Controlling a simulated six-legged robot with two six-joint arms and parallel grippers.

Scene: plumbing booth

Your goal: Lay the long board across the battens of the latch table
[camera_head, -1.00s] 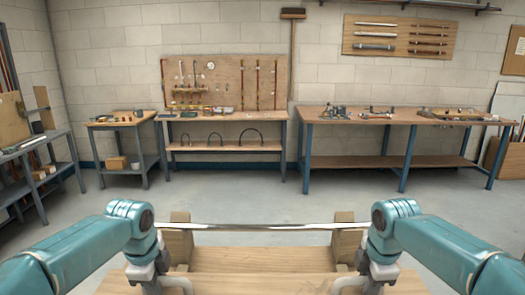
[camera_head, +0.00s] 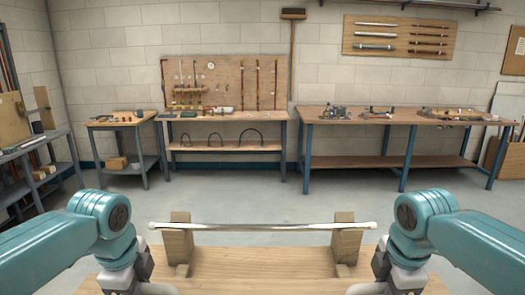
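A pale wooden board (camera_head: 262,268) lies in front of me at the bottom of the head view, its near edge cut off. Two upright wooden blocks, left (camera_head: 179,245) and right (camera_head: 346,243), stand on it. A shiny metal pipe (camera_head: 262,227) rests across both blocks. My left gripper (camera_head: 155,289) is at the board's left side and my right gripper (camera_head: 362,289) at its right side. Both are largely cut off by the bottom edge, so their grip is unclear. I cannot pick out the latch table or its battens for certain.
A long table with blue legs (camera_head: 312,165) stands at the back right with tools on top. A workbench (camera_head: 285,150), a small side table (camera_head: 90,160) and a left shelf (camera_head: 20,150) line the room. The grey floor (camera_head: 240,200) between is clear.

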